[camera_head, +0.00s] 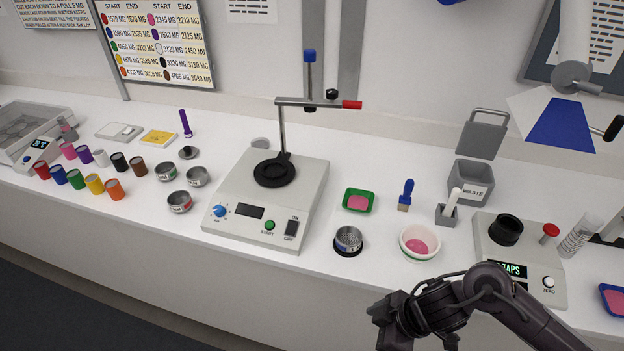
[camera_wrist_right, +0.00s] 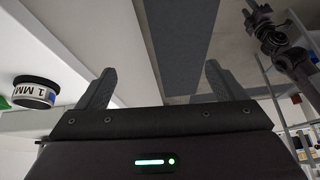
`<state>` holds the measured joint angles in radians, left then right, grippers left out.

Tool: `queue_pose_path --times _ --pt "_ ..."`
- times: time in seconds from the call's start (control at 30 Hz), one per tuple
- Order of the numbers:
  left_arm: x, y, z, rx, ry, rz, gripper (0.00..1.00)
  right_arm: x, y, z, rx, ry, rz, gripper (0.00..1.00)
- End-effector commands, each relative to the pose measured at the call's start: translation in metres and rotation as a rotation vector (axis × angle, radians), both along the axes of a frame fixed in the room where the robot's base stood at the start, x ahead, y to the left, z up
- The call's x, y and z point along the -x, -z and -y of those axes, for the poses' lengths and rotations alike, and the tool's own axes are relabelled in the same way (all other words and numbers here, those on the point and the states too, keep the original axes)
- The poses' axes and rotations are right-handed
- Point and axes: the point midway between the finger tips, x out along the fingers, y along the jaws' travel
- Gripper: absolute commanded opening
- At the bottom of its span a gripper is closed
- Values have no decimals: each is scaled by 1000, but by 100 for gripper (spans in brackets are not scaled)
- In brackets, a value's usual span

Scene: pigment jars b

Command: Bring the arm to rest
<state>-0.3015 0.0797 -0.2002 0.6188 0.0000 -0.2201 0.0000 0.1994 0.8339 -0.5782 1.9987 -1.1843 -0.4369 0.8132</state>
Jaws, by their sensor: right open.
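My right gripper (camera_head: 384,322) is at the bottom of the head view, in front of the bench edge, below the sieve and the white bowl. In the right wrist view the two fingers of my right gripper (camera_wrist_right: 160,70) stand wide apart with nothing between them. The gripper is open, empty and clear of every object. My left gripper does not show in the head view.
A sieve (camera_head: 348,238), a white bowl (camera_head: 407,246) with pink powder and a balance (camera_head: 560,288) stand nearest my right arm. A sieve shaker (camera_head: 310,190) stands mid-bench. Several colored jars (camera_head: 76,179) are at the left. A waste bin (camera_head: 470,190) stands behind.

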Motion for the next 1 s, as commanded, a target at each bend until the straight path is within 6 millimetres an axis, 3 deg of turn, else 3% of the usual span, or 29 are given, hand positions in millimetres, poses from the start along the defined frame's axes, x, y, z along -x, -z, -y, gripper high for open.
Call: queue_pose_path --times 0.27,0.37,0.47,0.57,0.67,0.77,0.9,1.0 --pt "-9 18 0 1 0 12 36 -41 65 -4 -116 189 -17 90" --pt "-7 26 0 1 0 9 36 -56 104 2 -154 292 -24 90" --pt "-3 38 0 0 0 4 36 -65 162 15 -179 428 -34 90" --pt "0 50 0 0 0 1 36 -58 233 36 -170 582 -51 90" --pt "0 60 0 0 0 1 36 -31 302 57 -126 714 -73 90" --pt "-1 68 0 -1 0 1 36 10 363 77 -58 821 -103 90" --pt "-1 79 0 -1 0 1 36 87 434 96 63 928 -157 90" --pt "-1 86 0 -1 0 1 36 148 471 104 155 976 -201 90"
